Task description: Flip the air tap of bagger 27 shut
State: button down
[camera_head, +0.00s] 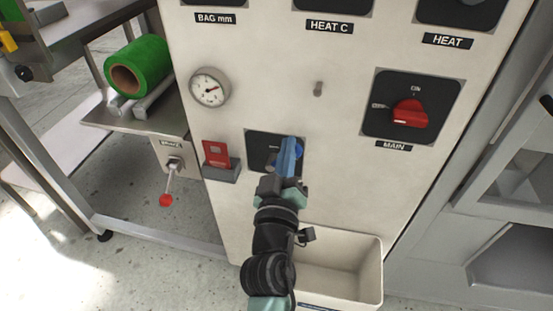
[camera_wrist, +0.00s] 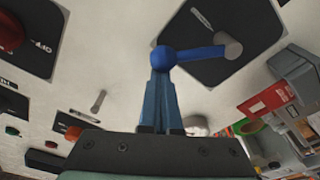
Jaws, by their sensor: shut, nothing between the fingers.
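The air tap is a blue lever with a round blue knob on a black square plate (camera_head: 256,141). It shows best in the wrist view, where the blue lever (camera_wrist: 203,53) runs from a grey pivot (camera_wrist: 230,45) to the blue knob (camera_wrist: 163,60). My gripper (camera_head: 288,146) is in front of the plate and hides much of the tap in the head view. Its blue fingers (camera_wrist: 162,84) are shut together and empty, with their tips right at the knob. I cannot tell whether they touch it. The plate's label is hidden.
A red MAIN switch (camera_head: 409,113) is to the right and a pressure gauge (camera_head: 209,89) is up left. A red-flapped box (camera_head: 216,155) sits close left of the plate. A cream bin (camera_head: 371,268) is below. A red-knobbed lever (camera_head: 167,199) hangs at the left.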

jog(key=d+f+m+b, duration=0.1)
jog(key=m+b, duration=0.2)
jog(key=b, duration=0.1)
jog(key=s+d+f+m+h+b, duration=0.1)
jog(key=f+m+b, duration=0.1)
jog(key=m+b, duration=0.1)
jog(key=d+f+m+h+b, duration=0.1)
jog(key=m+b, duration=0.2)
jog(key=b, duration=0.1)
jog(key=shift+s+d+f+b, duration=0.15)
jog(key=shift+d+f+b, duration=0.15)
jog(key=shift+d+f, duration=0.1)
jog(key=shift+d+f+b, duration=0.1)
jog(key=shift+f+b, duration=0.1)
jog(key=shift+b, duration=0.2)
jog(key=shift+f, duration=0.1)
jog(key=r+p, duration=0.2)
jog(key=r, duration=0.1)
jog(key=d+r+p, duration=0.1)
jog(key=shift+w+r+p, duration=0.2)
jog(key=shift+w+p, duration=0.05)
jog(key=shift+p, duration=0.05)
jog(key=v, duration=1)
jog(key=shift+b, duration=0.3)
jog(key=shift+a+r, duration=0.1)
jog(key=shift+a, duration=0.05)
